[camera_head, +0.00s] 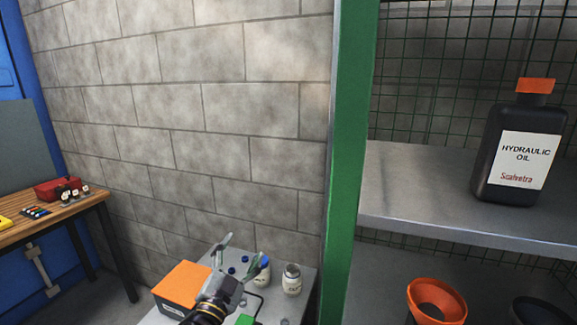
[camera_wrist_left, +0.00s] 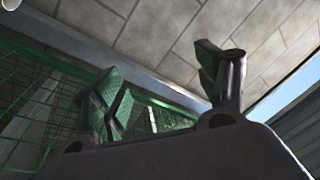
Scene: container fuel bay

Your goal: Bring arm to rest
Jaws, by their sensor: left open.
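My left gripper (camera_head: 240,258) shows at the bottom middle of the head view, in front of the small grey table. Its two fingers are spread apart and hold nothing. In the left wrist view the same gripper (camera_wrist_left: 165,95) shows its two fingers wide apart, with only wall, ceiling and green mesh behind them. My right gripper is in neither view.
An orange box (camera_head: 183,284) and white bottles, one of them open-topped (camera_head: 292,280), stand on the small table close to my left gripper. A green post (camera_head: 350,160) and a shelf (camera_head: 420,195) with a black hydraulic oil jug (camera_head: 518,145) are at right. A wooden workbench (camera_head: 50,212) stands at left.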

